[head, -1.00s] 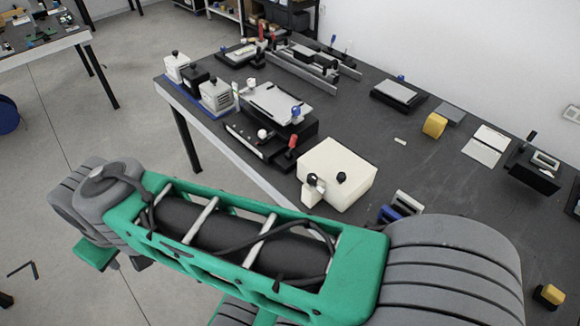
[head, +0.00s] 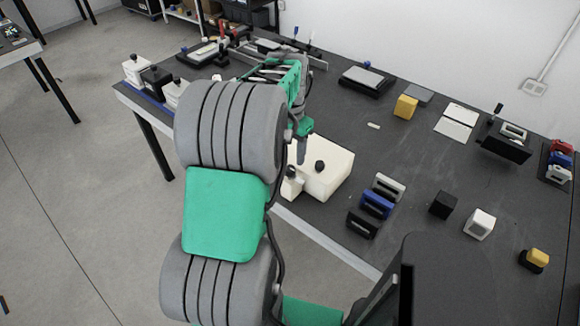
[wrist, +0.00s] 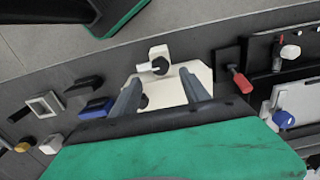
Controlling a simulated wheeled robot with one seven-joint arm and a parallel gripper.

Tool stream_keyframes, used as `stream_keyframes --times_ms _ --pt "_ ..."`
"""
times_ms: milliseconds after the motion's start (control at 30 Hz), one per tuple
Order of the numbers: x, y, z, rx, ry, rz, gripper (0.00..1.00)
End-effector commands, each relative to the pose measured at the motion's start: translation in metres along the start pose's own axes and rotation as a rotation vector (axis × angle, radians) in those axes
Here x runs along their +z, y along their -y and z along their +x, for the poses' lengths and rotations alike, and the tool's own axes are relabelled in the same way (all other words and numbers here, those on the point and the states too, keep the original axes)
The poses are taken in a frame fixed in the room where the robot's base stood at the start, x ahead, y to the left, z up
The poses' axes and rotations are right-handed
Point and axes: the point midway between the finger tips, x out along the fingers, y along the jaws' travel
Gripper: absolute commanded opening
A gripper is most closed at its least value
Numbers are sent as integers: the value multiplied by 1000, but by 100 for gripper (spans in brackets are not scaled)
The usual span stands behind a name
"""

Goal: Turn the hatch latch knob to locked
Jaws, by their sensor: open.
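A cream-white box (head: 332,170) stands at the front edge of the dark table. One black knob (head: 320,166) sits on its top, and another dark knob (head: 291,171) is on a small white block at its front left corner. In the wrist view, the block's knob (wrist: 160,66) shows just beyond my fingertips, and the box (wrist: 172,92) lies between and below the fingers. The frames do not tell which knob is the latch. My gripper (wrist: 159,76) is open and empty above the box. In the head view my arm hides part of the box.
Black, blue and grey handled pieces (head: 376,205) stand to the right of the box. A yellow block (head: 405,107) and a black tray (head: 367,80) are farther back. The table's middle is mostly clear.

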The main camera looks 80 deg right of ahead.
Motion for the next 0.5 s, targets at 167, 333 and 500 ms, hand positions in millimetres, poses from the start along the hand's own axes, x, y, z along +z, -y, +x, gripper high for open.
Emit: stream_keyframes --times_ms 167,333,500 --pt "2 0 34 3 5 -3 54" --pt "2 0 58 1 2 -4 54" --pt "1 1 64 -1 -1 -5 54"
